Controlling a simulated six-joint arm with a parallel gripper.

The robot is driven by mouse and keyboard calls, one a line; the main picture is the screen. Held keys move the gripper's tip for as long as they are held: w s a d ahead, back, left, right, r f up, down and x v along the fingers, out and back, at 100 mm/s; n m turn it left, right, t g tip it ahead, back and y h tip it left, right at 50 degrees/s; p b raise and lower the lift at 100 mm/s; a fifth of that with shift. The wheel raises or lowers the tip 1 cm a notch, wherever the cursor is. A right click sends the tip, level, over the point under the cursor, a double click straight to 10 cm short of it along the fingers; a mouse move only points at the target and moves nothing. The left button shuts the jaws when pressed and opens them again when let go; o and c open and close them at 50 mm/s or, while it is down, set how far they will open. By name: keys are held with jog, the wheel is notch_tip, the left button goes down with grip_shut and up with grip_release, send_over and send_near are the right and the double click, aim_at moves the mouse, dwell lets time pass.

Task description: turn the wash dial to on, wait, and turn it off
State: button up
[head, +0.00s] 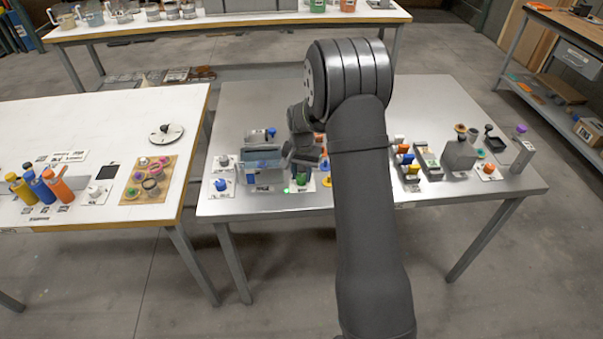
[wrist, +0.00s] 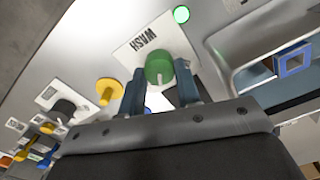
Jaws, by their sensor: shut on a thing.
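The wash dial (wrist: 157,66) is a green round knob on a white plate marked WASH (wrist: 142,52). A white mark on the dial points toward the bottom of the wrist view. My gripper (wrist: 161,88) is shut on the dial, one finger on each side of it. A round green lamp (wrist: 181,14) beside the plate is lit. In the head view my gripper (head: 303,158) reaches down to the table, with the green dial (head: 301,179) just below it, partly hidden. The lit lamp also shows there (head: 286,190).
A bluish open basin (head: 262,157) stands left of the dial; a blue square frame (wrist: 296,62) shows in it. A yellow knob (wrist: 108,91) and a dark knob (wrist: 63,108) are close by on the other side. More small items crowd the table's right half.

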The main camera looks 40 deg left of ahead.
aim_at(302, 176)
jog(key=shift+m, duration=1.3)
jog(key=o, duration=1)
jog(key=shift+c, duration=0.2)
notch_tip(302, 176, up, 18)
jog(key=shift+f, duration=0.25)
notch_tip(302, 176, down, 18)
jog(key=shift+r, duration=0.25)
